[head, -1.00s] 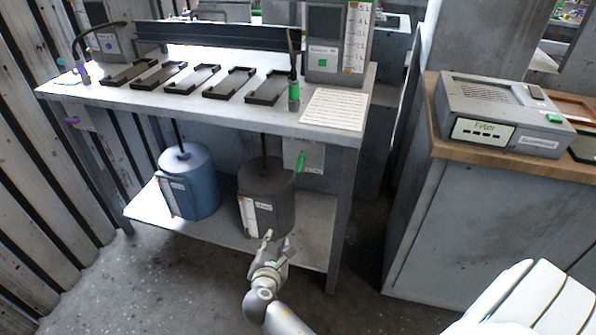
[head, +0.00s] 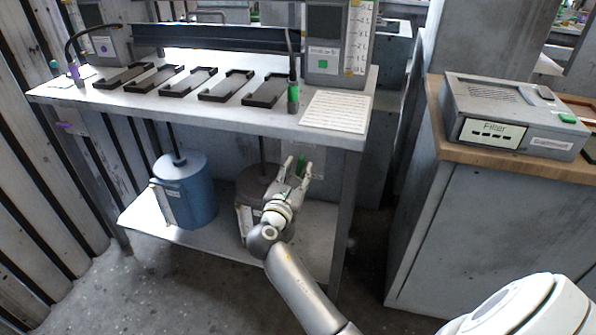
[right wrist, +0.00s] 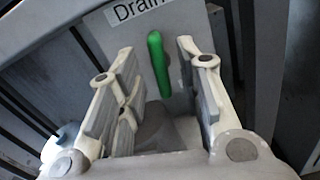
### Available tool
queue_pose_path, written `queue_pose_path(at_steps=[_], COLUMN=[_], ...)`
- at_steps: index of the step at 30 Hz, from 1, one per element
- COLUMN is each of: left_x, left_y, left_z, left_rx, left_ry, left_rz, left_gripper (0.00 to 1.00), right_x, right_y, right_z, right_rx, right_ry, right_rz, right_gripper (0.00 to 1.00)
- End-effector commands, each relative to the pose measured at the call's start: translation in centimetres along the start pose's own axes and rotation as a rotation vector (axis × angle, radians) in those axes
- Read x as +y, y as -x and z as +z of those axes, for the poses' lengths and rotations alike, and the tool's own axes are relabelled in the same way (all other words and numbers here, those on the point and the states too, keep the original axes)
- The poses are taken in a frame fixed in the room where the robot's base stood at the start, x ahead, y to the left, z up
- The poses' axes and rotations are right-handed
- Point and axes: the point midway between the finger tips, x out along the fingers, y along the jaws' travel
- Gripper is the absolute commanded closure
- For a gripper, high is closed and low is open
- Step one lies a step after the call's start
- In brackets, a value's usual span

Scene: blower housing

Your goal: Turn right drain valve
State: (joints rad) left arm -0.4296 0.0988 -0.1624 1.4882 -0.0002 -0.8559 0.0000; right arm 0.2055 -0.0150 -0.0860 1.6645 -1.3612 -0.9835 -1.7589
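The right drain valve has a green handle (head: 300,165) on a grey plate under the right end of the workbench. In the right wrist view the green handle (right wrist: 159,64) stands nearly upright below a label reading "Drain". My right gripper (head: 298,165) is open, with its fingers pointing at the valve. In the right wrist view the handle shows between the two fingertips of the gripper (right wrist: 155,62), with a gap on each side. I see no contact. The purple left valve (head: 70,128) is at the bench's left end. My left gripper is not in view.
A dark grey canister (head: 250,185) stands on the lower shelf, partly behind my right gripper. A blue canister (head: 190,195) stands left of it. The workbench top (head: 225,115) is just above the gripper. A filter box (head: 515,110) sits on the cabinet at right.

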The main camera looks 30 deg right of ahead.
Motion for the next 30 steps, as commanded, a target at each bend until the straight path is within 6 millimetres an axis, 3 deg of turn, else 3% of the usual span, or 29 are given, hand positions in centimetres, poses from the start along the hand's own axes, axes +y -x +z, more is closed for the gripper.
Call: queue_pose_path(at_steps=[4, 13, 21, 30], left_x=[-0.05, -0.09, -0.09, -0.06], left_y=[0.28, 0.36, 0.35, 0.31], left_z=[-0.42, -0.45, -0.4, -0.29], left_rx=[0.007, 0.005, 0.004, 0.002], left_ry=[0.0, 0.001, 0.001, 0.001], left_rz=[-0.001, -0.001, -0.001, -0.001], left_gripper=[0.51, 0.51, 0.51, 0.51], right_x=[-0.04, -0.04, -0.03, -0.04], right_y=[-1.12, -1.3, -1.26, -1.24], right_z=[0.03, -0.01, -0.01, -0.03], right_rx=[-0.001, 0.0, 0.0, 0.001], right_ry=[0.0, 0.0, 0.0, -0.015], right_rz=[-0.001, 0.0, 0.0, 0.0], right_gripper=[0.67, 0.67, 1.0, 1.0])
